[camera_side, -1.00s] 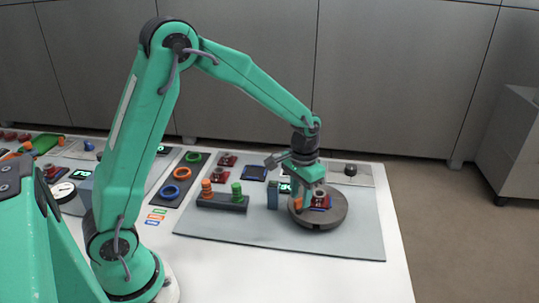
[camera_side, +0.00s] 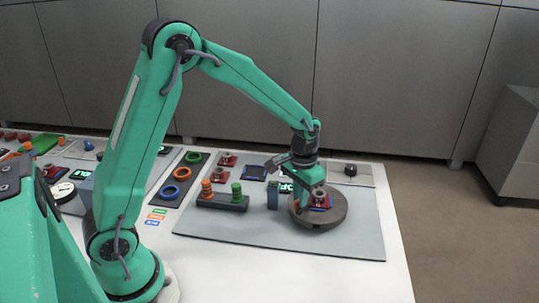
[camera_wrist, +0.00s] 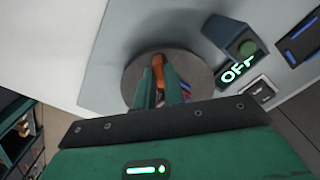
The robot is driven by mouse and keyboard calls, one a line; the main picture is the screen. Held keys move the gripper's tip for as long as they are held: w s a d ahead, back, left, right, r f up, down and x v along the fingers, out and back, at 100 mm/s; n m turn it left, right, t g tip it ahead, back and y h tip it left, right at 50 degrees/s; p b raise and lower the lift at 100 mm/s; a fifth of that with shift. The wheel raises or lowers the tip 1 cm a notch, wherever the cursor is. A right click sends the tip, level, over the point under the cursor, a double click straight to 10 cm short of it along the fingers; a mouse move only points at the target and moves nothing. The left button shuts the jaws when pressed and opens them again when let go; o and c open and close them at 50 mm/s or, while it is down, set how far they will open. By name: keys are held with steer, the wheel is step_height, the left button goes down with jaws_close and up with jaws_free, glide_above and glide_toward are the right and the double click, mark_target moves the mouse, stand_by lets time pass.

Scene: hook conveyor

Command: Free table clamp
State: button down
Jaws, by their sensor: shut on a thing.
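A round dark grey table (camera_side: 333,218) stands on the grey mat, with a red part (camera_side: 320,198) on top of it. My gripper (camera_side: 303,196) reaches down over the left side of this table. In the wrist view the round table (camera_wrist: 133,80) lies beyond my fingers. An orange clamp lever (camera_wrist: 159,66) shows between my fingertips (camera_wrist: 160,82), and the gripper is shut on it. The lever's lower end is hidden by my fingers. A little of the red part and blue shows right of the fingers in the wrist view.
A blue-grey post (camera_side: 273,195) stands close left of the round table. A green button (camera_wrist: 247,48) and a lit OFF sign (camera_wrist: 236,70) sit beside the table. A dark peg holder (camera_side: 222,204) is farther left. The mat's front right is clear.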

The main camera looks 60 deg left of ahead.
steer(key=n, duration=1.7)
steer(key=shift+n, duration=0.3)
steer(key=shift+r, duration=0.1)
stand_by(0.3)
steer(key=c, duration=1.5)
jaws_free()
